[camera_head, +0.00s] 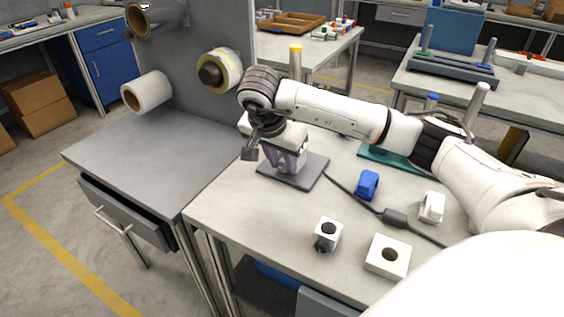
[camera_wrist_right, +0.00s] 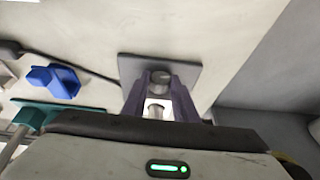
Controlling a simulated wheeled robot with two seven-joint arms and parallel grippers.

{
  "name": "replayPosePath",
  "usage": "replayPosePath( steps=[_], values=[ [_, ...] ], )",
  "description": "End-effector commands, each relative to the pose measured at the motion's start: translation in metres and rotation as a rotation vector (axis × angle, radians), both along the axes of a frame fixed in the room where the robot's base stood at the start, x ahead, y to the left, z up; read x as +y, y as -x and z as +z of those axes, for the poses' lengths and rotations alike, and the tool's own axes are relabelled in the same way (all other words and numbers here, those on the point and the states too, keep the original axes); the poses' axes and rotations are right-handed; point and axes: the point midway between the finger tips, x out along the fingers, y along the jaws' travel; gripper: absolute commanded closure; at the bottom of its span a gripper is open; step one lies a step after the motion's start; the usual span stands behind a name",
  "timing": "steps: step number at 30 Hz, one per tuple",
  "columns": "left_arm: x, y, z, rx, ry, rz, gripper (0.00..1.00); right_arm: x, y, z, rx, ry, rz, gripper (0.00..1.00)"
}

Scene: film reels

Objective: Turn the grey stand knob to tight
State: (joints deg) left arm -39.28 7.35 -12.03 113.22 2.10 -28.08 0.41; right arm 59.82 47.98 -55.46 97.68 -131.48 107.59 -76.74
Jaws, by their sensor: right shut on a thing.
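The grey stand has a flat dark-grey base plate (camera_head: 315,174) on the light worktop (camera_head: 235,205); the plate also shows in the wrist view (camera_wrist_right: 190,75). My right gripper (camera_head: 287,161) points down over the plate, and its wrist hides most of the stand in the head view. In the wrist view its purple fingers (camera_wrist_right: 160,80) stand on both sides of a round grey knob (camera_wrist_right: 160,76) and are shut on it. A shiny pale part (camera_wrist_right: 156,107) shows between the fingers, nearer the camera. I cannot read any tight mark. My left gripper is out of view.
A blue block (camera_head: 368,184), a white block with a dark knob (camera_head: 327,233), a white holed block (camera_head: 388,257) and a white clip (camera_head: 432,207) lie right of the stand. A black cable (camera_head: 350,198) crosses the worktop. A teal stand (camera_head: 380,158) sits behind my arm.

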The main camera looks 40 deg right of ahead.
Motion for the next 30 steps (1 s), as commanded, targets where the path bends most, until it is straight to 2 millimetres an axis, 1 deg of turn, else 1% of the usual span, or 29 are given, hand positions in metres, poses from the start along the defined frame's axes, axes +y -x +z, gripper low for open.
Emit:
replayPosePath(
  steps=[1, 4, 7, 11, 15, 19, 25, 26, 28, 29, 30],
  values=[
    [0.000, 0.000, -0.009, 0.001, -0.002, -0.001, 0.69, -0.002, 0.001, -0.004, -0.034, -0.010, -0.001, 0.96],
    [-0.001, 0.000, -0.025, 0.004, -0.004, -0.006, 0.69, -0.004, 0.003, -0.008, -0.118, -0.044, -0.001, 0.96],
    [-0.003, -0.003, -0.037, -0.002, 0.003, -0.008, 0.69, -0.004, 0.004, -0.009, -0.201, -0.080, 0.000, 0.96],
    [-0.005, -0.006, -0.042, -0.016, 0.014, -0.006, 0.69, -0.003, 0.006, -0.007, -0.272, -0.111, -0.002, 0.96],
    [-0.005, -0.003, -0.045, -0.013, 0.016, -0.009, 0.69, -0.003, 0.006, -0.004, -0.309, -0.127, 0.000, 0.96],
    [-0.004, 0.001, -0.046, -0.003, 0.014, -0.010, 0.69, -0.002, 0.006, -0.001, -0.316, -0.131, 0.000, 0.96],
    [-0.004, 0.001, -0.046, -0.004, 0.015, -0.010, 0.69, -0.002, 0.006, -0.001, -0.314, -0.131, 0.001, 0.96],
    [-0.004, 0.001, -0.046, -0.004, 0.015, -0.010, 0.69, -0.002, 0.006, -0.001, -0.314, -0.131, 0.001, 0.71],
    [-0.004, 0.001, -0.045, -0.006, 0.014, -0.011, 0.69, -0.002, 0.006, -0.001, -0.314, -0.131, 0.000, 0.59],
    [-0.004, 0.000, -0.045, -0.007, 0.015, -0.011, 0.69, -0.002, 0.006, -0.001, -0.314, -0.131, 0.000, 0.55],
    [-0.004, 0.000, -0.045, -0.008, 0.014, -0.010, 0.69, -0.002, 0.006, -0.001, -0.314, -0.131, 0.000, 0.55]
  ],
)
